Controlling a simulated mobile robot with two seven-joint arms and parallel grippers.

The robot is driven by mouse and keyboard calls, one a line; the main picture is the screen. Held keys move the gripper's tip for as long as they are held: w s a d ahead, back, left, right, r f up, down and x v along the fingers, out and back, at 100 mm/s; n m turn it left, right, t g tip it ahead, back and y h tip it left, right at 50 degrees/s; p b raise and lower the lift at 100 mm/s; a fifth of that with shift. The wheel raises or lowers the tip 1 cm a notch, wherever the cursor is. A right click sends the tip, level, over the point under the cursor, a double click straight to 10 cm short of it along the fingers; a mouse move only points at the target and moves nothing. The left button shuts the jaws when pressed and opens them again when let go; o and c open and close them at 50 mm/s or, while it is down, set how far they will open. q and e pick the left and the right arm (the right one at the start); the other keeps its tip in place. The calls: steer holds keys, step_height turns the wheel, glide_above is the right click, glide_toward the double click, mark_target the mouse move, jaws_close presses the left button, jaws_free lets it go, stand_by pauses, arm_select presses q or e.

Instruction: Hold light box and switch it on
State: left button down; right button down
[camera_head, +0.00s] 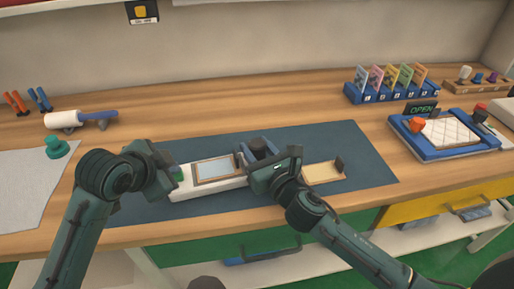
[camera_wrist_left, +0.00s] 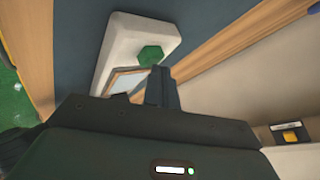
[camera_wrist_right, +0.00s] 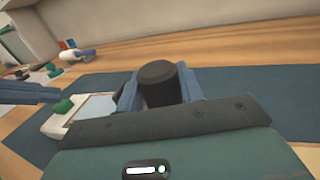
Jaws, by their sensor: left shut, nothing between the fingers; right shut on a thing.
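The white light box (camera_head: 208,189) lies on the dark blue mat, with a framed pale panel (camera_head: 217,168) on top. A green button (camera_head: 178,174) is at its left end, and it also shows in the left wrist view (camera_wrist_left: 151,56). My left gripper (camera_wrist_left: 161,74) is shut and empty, its fingertips close to the button; whether they touch it I cannot tell. My right gripper (camera_wrist_right: 157,84) is shut on a black cylindrical grip (camera_head: 258,147) at the box's right end. How the grip joins the box is hidden.
The dark blue mat (camera_head: 340,150) has free room behind and to the right. A tan tray (camera_head: 322,173) lies right of my right gripper. A blue frame (camera_head: 437,152), a card rack (camera_head: 390,94) and a white roller (camera_head: 63,119) stand farther off.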

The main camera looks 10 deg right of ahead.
arm_select(q)
steer(key=shift+f, duration=0.3)
arm_select(e)
steer(key=shift+r, duration=0.15)
arm_select(q)
steer(key=shift+r, duration=0.9)
steer(key=shift+r, duration=2.85)
arm_select(e)
steer(key=c, duration=0.8)
jaws_free()
steer(key=shift+c, duration=0.2)
